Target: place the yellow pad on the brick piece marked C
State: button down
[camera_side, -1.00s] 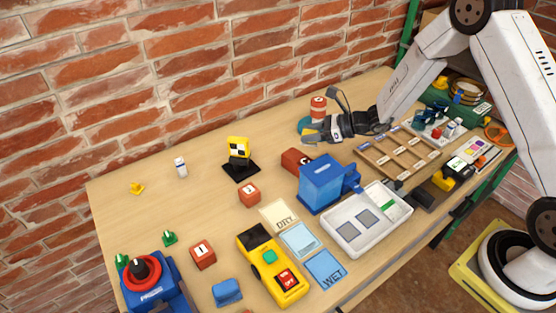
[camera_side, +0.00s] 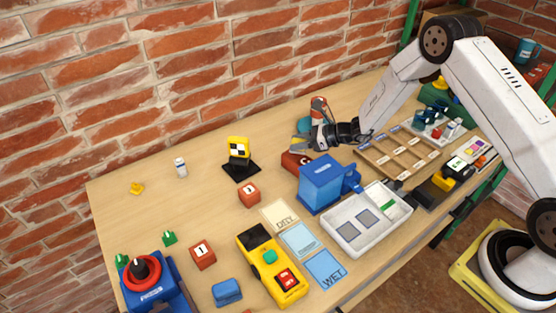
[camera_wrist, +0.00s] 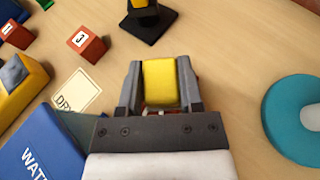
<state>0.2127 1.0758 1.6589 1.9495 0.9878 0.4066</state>
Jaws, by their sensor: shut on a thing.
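The yellow pad (camera_wrist: 160,82) is between the two fingers of my gripper (camera_wrist: 158,85) in the wrist view, and the fingers are shut on it. In the side view my gripper (camera_side: 303,143) is just above and behind the red brick piece (camera_side: 294,161), taken as the one marked C; its letter is hardly readable. In the wrist view my gripper hides most of what lies under the pad, and only small reddish bits show near the fingers. I cannot tell whether the pad touches the brick.
A blue box (camera_side: 322,183) stands close in front of the brick. A teal round base (camera_wrist: 305,118) lies right of my gripper in the wrist view. A black stand with a yellow marker (camera_side: 239,158) and a small brick (camera_side: 249,194) are to the left. The wall is behind.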

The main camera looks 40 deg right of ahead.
jog(key=shift+f, duration=1.2)
jog(key=shift+f, duration=0.1)
jog(key=c, duration=0.5)
grip_release()
jog(key=shift+c, duration=0.2)
jog(key=v, duration=1.2)
